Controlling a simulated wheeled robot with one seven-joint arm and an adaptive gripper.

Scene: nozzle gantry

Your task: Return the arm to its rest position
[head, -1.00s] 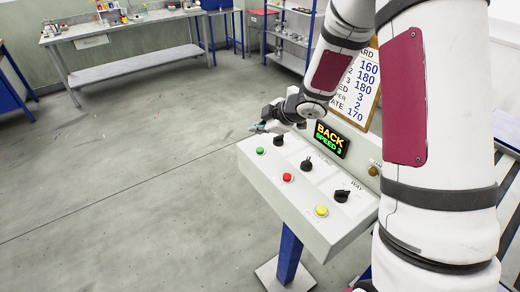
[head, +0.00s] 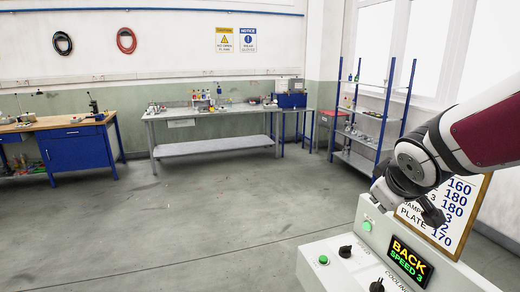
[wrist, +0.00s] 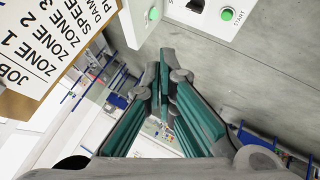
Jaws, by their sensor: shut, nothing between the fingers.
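My arm reaches in from the right edge of the head view, its dark wrist bent down over the back of the grey control console (head: 340,276). My gripper (wrist: 166,88) shows in the wrist view with its teal-padded fingers shut and nothing held between them. In the head view the fingers are largely hidden by the wrist. The console's display (head: 408,262) reads BACK, SPEED 3. A green button (head: 323,260) and a black knob (head: 345,251) sit on its sloped face. The wrist view shows a green START button (wrist: 228,14) beyond the fingers.
A job board (head: 466,208) stands right behind the console, close to my wrist; it also shows in the wrist view (wrist: 50,45). A grey workbench (head: 214,150), a blue-legged wooden bench (head: 60,128) and a shelf rack (head: 372,125) stand farther back. The floor between is clear.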

